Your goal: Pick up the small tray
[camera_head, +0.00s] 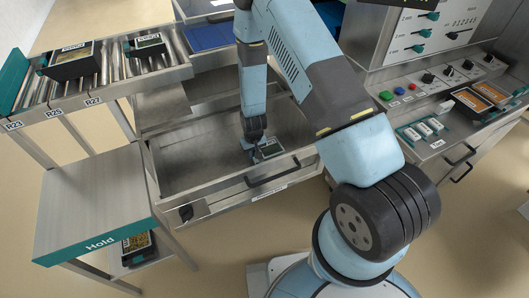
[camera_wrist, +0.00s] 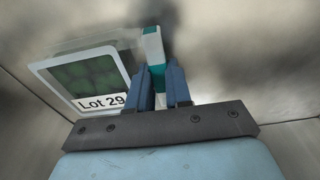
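The small tray (camera_wrist: 85,78) has a clear lid, dark green contents, a white "Lot 29" label and a teal-and-white tab (camera_wrist: 153,60) on its right side in the wrist view. In the head view the tray (camera_head: 271,147) is in the open metal drawer (camera_head: 190,150), partly hidden by my gripper (camera_head: 256,141). In the wrist view my gripper (camera_wrist: 161,85) has its two blue fingers close together, with the tab between them, and looks shut on it. Whether the tray touches the drawer floor cannot be told.
A roller rack (camera_head: 120,65) at left holds two dark trays (camera_head: 72,62) (camera_head: 147,45). The "Hold" table (camera_head: 90,205) stands left of the drawer, with a tray (camera_head: 138,245) on its lower shelf. The control panel (camera_head: 425,100) is at right. The drawer walls surround my gripper.

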